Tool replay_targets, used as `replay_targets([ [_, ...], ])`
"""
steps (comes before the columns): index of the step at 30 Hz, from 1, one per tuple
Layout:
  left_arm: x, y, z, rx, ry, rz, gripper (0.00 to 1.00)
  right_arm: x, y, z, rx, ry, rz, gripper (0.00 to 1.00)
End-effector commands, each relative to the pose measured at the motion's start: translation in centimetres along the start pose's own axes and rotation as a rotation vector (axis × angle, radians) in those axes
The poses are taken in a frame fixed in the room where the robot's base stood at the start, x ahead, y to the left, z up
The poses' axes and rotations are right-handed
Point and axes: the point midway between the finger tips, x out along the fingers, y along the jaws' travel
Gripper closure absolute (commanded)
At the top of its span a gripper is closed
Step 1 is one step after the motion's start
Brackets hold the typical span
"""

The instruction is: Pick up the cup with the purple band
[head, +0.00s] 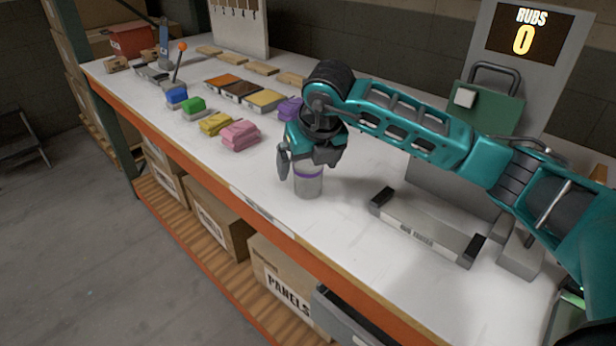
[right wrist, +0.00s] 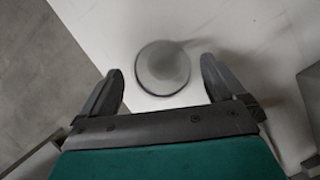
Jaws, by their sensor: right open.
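The cup with the purple band (head: 308,183) stands upright on the white bench top, near its front edge. It is a grey, cylindrical cup with a purple band near its top, and the gripper hides part of its upper end. In the right wrist view its round grey top (right wrist: 163,67) lies between and slightly beyond the two fingertips. My right gripper (head: 303,168) is right at the top of the cup, with fingers apart; the right wrist view shows the open jaws (right wrist: 160,80) with a gap on either side of the cup. My left gripper is not in view.
A grey fixture with black ends (head: 425,228) lies right of the cup. Pink (head: 240,135), yellow (head: 215,123), green (head: 194,108) and blue (head: 176,94) items stand to the left. A purple item (head: 290,108) is behind the gripper. The bench's orange front edge (head: 215,192) is close.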

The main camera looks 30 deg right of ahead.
Motion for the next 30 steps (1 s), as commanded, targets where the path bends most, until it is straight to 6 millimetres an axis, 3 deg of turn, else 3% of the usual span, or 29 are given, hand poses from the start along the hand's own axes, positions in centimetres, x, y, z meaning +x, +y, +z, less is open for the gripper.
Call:
replay_targets([
  [9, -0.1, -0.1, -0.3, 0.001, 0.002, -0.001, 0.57, 4.3, -0.3, -0.1, 0.001, 0.002, 0.001, 0.04],
  [17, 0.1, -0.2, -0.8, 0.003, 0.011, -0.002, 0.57, 4.5, -0.3, -0.1, 0.0, 0.001, 0.0, 0.04],
  [30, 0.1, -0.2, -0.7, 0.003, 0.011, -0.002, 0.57, 4.5, -0.3, -0.1, 0.0, 0.001, 0.001, 0.45],
])
